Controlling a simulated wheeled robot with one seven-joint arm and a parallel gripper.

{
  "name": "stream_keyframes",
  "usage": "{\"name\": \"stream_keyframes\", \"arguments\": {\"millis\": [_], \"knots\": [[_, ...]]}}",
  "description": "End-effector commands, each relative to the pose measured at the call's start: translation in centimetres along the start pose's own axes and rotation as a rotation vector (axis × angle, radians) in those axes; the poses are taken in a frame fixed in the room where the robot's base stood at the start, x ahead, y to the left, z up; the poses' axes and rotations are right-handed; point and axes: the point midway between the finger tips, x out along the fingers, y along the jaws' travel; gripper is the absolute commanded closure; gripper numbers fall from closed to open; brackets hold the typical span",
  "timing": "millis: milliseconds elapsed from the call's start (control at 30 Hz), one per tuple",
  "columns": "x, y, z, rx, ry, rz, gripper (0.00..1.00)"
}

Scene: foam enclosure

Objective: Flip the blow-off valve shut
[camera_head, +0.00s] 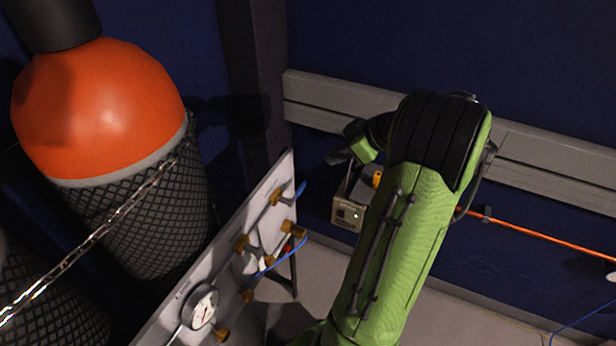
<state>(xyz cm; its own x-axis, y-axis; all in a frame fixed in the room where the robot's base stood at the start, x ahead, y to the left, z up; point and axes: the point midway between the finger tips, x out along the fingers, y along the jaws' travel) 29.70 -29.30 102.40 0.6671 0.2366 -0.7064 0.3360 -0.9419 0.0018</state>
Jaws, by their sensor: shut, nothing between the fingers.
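A pale upright panel (180,285) stands left of centre, seen at a steep angle. It carries several brass valves and fittings, including an upper one (277,196), one at its right edge (289,227) and a middle one (241,243). A small red part (288,248) shows by the right edge. I cannot tell which fitting is the blow-off valve, nor its handle position. A round white gauge (201,308) sits low on the panel.
An orange pipe (545,237) runs along the right wall.

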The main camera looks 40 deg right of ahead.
Motion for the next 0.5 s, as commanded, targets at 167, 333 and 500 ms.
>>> {"name": "stream_keyframes", "arguments": {"millis": [167, 333, 500], "knots": [[2.9, -0.1, 0.2, 0.000, 0.000, -0.005, 1.00], [6.8, -0.2, 0.2, 0.000, 0.000, -0.007, 1.00], [10.4, -0.2, 0.2, 0.000, -0.001, -0.005, 1.00]]}}
